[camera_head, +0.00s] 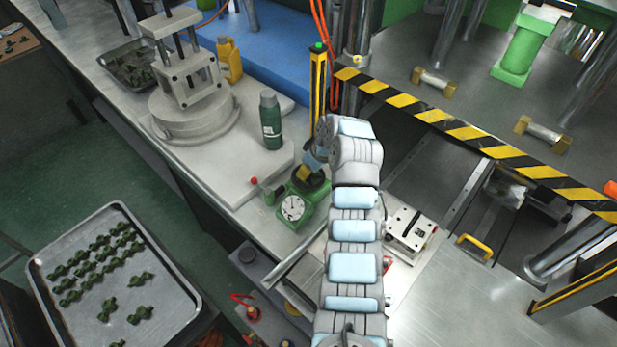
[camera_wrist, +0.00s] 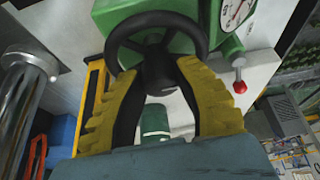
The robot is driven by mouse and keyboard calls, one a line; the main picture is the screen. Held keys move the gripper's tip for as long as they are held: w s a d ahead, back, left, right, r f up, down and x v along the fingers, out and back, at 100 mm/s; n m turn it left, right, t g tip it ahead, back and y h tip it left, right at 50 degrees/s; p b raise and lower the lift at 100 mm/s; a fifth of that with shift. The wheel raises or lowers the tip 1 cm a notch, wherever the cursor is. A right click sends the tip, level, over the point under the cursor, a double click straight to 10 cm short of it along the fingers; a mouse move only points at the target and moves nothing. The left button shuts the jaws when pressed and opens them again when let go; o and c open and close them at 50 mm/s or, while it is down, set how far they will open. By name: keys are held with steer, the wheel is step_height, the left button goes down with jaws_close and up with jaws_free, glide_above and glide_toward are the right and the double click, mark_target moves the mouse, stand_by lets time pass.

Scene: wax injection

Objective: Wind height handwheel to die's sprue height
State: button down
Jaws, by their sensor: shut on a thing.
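The black handwheel (camera_wrist: 114,44) sits on the green housing (camera_wrist: 120,15) in the wrist view; in the head view it shows partly behind my arm (camera_head: 318,184). My gripper (camera_wrist: 157,76) has its yellow-and-black fingers on either side of the wheel's hub and is shut on the handwheel. A white dial (camera_head: 293,207) with a dark needle faces up on the green housing in the head view, and it is partly cut off in the wrist view (camera_wrist: 236,12). A metal block (camera_head: 410,231), possibly the die, lies right of my arm; I cannot make out a sprue.
A red-knobbed lever (camera_wrist: 239,86) stands beside the housing. A green bottle (camera_head: 271,120) and a black-and-yellow post (camera_head: 318,85) stand behind it. A striped beam (camera_head: 450,125) crosses the right. A tray (camera_head: 190,302) of dark green pieces is at lower left.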

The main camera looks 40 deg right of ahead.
steer(key=n+b, duration=0.1)
steer(key=n+y+b, duration=0.1)
steer(key=n+b, duration=0.2)
steer(key=b, duration=0.1)
steer(key=shift+f+g+y, duration=0.3)
steer(key=shift+g, duration=0.1)
steer(key=shift+r+n+b, duration=0.1)
steer(key=shift+n+b, duration=0.6)
steer(key=shift+b, duration=0.2)
steer(key=shift+r+n+g+y+b, duration=0.1)
steer(key=shift+n+g+y+b, duration=0.4)
steer(key=shift+n+b, duration=1.2)
steer(key=shift+m+b, duration=0.3)
steer(key=c, duration=0.7)
jaws_free()
steer(key=shift+r+m+t+h+p, duration=0.2)
steer(key=shift+m+t+h+p, duration=0.2)
steer(key=shift+m+p, duration=1.55)
